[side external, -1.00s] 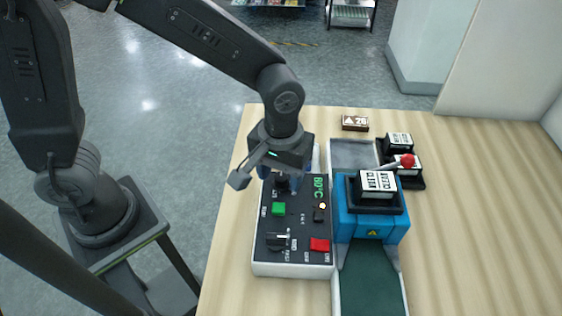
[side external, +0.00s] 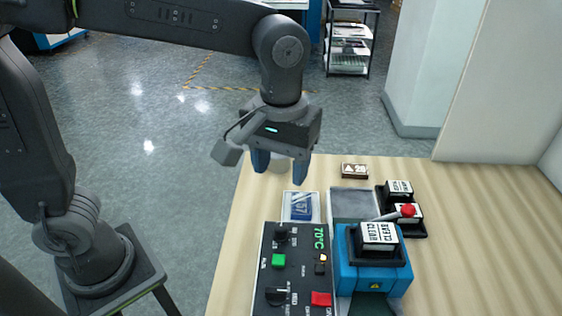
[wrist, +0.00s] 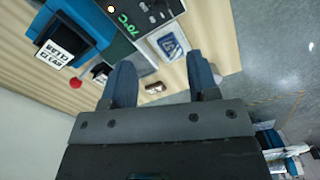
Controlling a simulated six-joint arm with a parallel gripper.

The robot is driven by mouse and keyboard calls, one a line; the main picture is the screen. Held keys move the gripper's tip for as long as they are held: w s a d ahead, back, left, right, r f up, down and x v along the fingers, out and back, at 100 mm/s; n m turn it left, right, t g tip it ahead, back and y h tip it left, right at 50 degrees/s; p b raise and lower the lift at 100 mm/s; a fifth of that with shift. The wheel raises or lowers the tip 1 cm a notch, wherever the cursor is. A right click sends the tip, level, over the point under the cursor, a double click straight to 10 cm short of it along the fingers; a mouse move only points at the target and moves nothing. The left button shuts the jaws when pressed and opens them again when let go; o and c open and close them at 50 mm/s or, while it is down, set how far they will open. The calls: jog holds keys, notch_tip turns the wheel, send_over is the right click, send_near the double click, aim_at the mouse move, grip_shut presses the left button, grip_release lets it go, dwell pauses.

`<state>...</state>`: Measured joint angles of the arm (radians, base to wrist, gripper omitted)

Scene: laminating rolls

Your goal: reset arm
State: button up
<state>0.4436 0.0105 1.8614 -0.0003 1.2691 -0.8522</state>
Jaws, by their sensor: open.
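My gripper (side external: 281,168) is open and empty, pointing down above the far left part of the table. Its two blue fingers (wrist: 160,78) stand apart in the wrist view with nothing between them. The control panel (side external: 268,262) lies below and nearer the camera, with dark knobs, a green button (side external: 278,261), a red button (side external: 321,299) and a green display reading 70°C (side external: 319,238). The blue laminator unit (side external: 353,279) stands to its right, with a sign block on top and a red-tipped lever (side external: 408,210).
A white-and-blue card marked 57 (side external: 301,207) lies behind the panel. A grey tray (side external: 353,204) is beside it. A small brown block marked 26 (side external: 354,170) and sign blocks (side external: 399,188) sit at the back. The table's right side is clear.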

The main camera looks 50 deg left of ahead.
jog(key=s+a+m+t, duration=0.2)
jog(key=s+a, duration=0.2)
jog(key=a, duration=0.3)
jog(key=s+a+m+t, duration=0.2)
jog(key=s+a+t, duration=0.1)
jog(key=a, duration=0.4)
jog(key=shift+s+a+f+m+t, duration=0.2)
jog(key=shift+s+f+m+t, duration=0.15)
jog(key=shift+s, duration=0.55)
